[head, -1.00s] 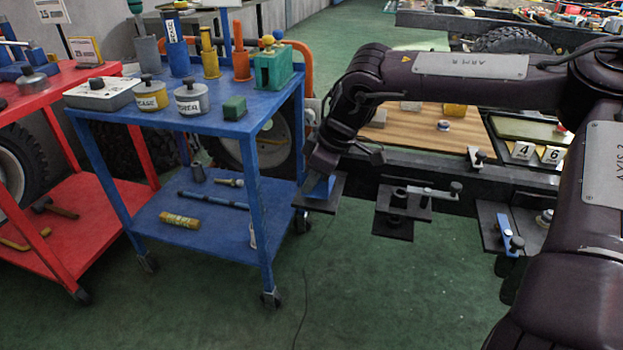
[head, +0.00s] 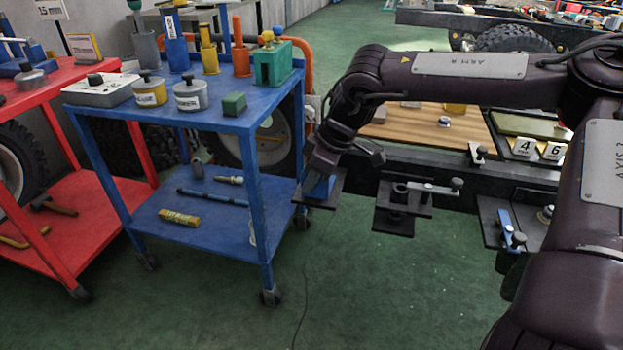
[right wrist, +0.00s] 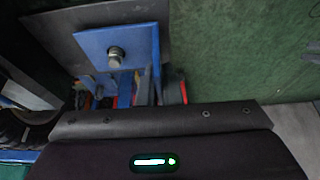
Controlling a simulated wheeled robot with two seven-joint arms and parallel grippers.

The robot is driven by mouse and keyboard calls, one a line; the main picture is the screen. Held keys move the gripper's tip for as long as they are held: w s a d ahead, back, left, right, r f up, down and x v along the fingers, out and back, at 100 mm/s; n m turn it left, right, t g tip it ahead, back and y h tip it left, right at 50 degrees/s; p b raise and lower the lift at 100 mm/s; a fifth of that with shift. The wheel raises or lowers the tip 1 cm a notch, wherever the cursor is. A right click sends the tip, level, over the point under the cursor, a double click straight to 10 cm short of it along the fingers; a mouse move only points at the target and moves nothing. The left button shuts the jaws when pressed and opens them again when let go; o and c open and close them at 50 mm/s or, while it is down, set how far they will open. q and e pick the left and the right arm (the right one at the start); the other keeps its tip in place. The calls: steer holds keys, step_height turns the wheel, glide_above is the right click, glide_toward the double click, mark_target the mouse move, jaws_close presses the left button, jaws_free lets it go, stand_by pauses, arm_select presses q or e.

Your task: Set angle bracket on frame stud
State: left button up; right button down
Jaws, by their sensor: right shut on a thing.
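The blue angle bracket (head: 319,188) is at the dark plate (head: 336,200) of the frame, right of the blue cart. My right gripper (head: 320,174) is shut on it from above, and the arm hides part of it. In the right wrist view the bracket's flat blue leg (right wrist: 136,40) lies over the dark plate (right wrist: 62,24). A metal stud (right wrist: 116,57) shows within the leg's face, seemingly through its hole. Whether the leg sits fully flush cannot be told. My left gripper is out of view.
A blue cart (head: 170,118) with pots and tools stands left of the bracket, a red cart (head: 95,205) beyond it. Further dark mounts with clamps (head: 405,205) stick out from the frame rail to the right. Green floor in front is clear.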

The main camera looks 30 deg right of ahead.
steer(key=shift+f, duration=0.15)
steer(key=c, duration=1.5)
jaws_free()
steer(key=shift+r+p, duration=1.1)
steer(key=shift+r, duration=0.45)
